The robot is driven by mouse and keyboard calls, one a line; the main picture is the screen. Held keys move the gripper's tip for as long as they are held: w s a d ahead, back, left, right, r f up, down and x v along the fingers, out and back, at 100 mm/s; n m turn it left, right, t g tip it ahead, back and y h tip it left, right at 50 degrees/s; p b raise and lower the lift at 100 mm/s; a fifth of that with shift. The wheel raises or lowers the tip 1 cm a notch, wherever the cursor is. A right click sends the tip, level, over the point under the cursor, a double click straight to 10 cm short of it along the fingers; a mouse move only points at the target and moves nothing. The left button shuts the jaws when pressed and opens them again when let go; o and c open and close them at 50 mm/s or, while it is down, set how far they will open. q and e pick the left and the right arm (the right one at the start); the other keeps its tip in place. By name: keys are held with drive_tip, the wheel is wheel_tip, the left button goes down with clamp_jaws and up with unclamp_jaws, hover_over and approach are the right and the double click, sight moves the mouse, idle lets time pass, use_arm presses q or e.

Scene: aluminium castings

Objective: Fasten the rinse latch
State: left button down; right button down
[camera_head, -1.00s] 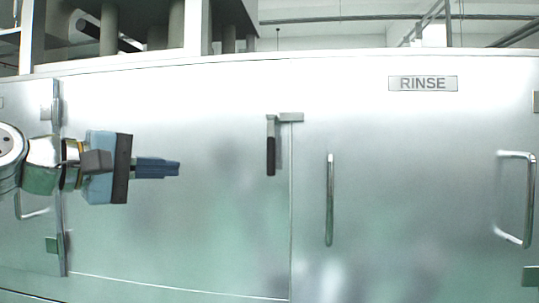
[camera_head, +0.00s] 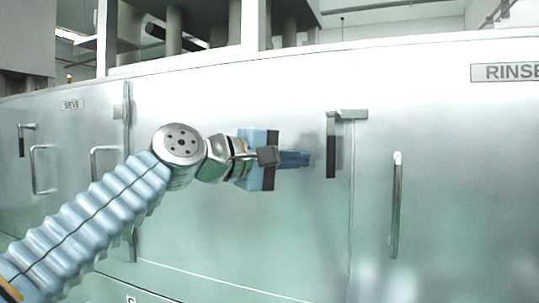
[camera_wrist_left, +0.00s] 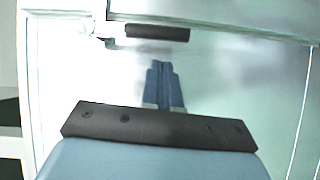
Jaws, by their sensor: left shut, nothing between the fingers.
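The rinse latch (camera_head: 331,145) is a metal lever with a black grip, hanging straight down from a bracket (camera_head: 352,114) at the top of a door seam. The RINSE plate (camera_head: 507,72) is to its upper right, partly cut off. My left gripper (camera_head: 310,159) is shut and empty, its blue fingers pointing right, just left of the grip with what looks like a small gap. In the left wrist view the black grip (camera_wrist_left: 158,33) lies across the top, beyond the shut fingertips (camera_wrist_left: 160,64). My right gripper is not in view.
A vertical bar handle (camera_head: 397,205) stands on the door right of the seam. Further left are a hinge edge (camera_head: 128,120), more handles (camera_head: 38,170) and another black-gripped latch (camera_head: 21,141). The panel below the latch is clear.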

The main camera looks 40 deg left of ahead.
use_arm(q)
drive_tip(key=shift+w+d+f, duration=0.15)
drive_tip(key=shift+w+d, duration=0.25)
drive_tip(key=shift+d, duration=0.3)
drive_tip(key=shift+w+d+f+n+t+h+b, duration=0.1)
drive_tip(key=shift+d+f+n+t+h+b, duration=0.05)
drive_tip(key=shift+d+n+b, duration=0.25)
drive_tip(key=shift+w+d+f+n+t+h+b, duration=0.1)
drive_tip(key=shift+d+n+t+h+b, duration=0.15)
drive_tip(key=shift+d, duration=0.2)
